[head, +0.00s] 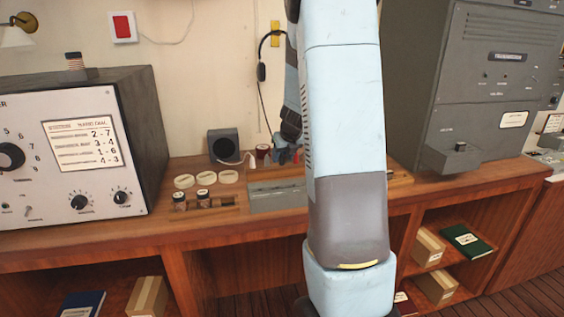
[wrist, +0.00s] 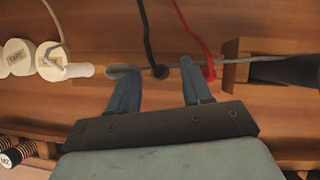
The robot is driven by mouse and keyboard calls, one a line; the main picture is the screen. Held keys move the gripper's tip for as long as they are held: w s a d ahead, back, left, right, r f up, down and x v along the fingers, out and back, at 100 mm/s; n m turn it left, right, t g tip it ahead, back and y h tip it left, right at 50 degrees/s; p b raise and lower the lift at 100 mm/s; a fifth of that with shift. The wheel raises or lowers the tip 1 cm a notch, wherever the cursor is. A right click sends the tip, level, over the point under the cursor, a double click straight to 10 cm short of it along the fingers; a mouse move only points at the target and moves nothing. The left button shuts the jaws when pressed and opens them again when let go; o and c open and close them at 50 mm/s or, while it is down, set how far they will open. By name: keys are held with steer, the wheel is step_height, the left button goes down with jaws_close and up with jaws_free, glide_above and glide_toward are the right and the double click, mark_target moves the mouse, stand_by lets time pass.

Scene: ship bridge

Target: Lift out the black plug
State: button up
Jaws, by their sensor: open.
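The black plug (wrist: 161,71) is at the end of a black cable, on a thin bar across the wooden surface in the wrist view. My gripper (wrist: 156,68) is open, with its two blue fingers apart. In the head view a blue part of my gripper shows low over the desk, left of my arm. My arm hides the rest, and I cannot make out the black plug there.
White labelled round pieces (head: 206,178) and copper-wound coils (head: 203,198) lie left of my gripper. A grey tray (head: 277,199) is at the desk's front. A dark speaker box (head: 224,146) stands behind. A large instrument (head: 75,145) bounds the left, a grey cabinet (head: 490,90) the right.

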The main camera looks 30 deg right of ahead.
steer(key=shift+w+f, duration=0.1)
steer(key=shift+f, duration=0.1)
steer(key=shift+c, duration=0.2)
jaws_close()
